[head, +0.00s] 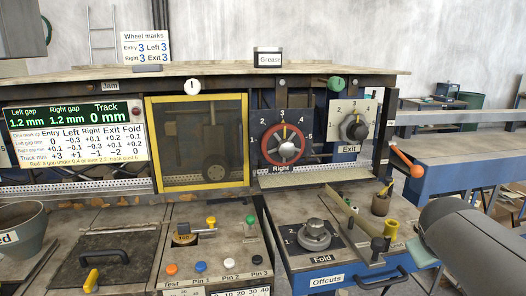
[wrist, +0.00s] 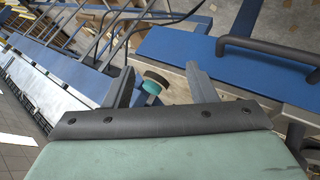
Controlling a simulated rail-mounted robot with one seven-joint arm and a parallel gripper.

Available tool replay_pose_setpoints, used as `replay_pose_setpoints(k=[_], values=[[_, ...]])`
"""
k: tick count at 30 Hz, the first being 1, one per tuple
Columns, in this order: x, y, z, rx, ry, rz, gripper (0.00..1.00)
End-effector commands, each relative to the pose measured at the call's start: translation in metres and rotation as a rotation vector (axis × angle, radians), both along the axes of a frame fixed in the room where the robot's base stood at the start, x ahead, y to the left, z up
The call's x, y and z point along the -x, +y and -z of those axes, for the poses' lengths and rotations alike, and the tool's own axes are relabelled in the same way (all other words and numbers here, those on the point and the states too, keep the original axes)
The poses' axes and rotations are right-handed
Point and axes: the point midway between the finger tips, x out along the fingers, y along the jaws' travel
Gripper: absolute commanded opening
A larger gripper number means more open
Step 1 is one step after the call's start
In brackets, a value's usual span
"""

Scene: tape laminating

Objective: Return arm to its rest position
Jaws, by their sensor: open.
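My gripper (wrist: 162,80) is open in the wrist view, with its two dark fingers spread wide and nothing held between them. Beyond the fingers is a small round teal and tan piece (wrist: 152,86), apart from the grip as far as I can tell. My grey arm (head: 470,245) reaches in at the lower right of the head view, to the right of the machine panel. The gripper itself cannot be made out clearly in the head view.
The Fold knob (head: 314,235) and a dark drawer handle (head: 383,279) are left of my arm. An orange-knobbed lever (head: 416,171) sticks out above it. A blue table (head: 470,160) stands behind. The wrist view shows a dark handle (wrist: 270,45) on a blue surface (wrist: 200,45).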

Motion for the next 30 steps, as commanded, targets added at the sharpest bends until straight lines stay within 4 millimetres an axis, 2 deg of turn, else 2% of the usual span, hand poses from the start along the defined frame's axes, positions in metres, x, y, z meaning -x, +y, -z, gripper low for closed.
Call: replay_pose_setpoints(k=[1,8,11,15,18,23,30], values=[[0.009,0.010,0.009,-0.018,0.062,-0.011,0.52],[0.035,0.069,0.071,-0.191,0.199,-0.012,0.52],[0.052,0.102,0.099,-0.285,0.267,-0.004,0.52],[0.089,0.154,0.138,-0.426,0.399,0.018,0.52],[0.117,0.183,0.159,-0.503,0.488,0.040,0.52],[0.139,0.203,0.171,-0.559,0.559,0.061,0.52],[0.140,0.204,0.172,-0.561,0.562,0.063,0.52]])
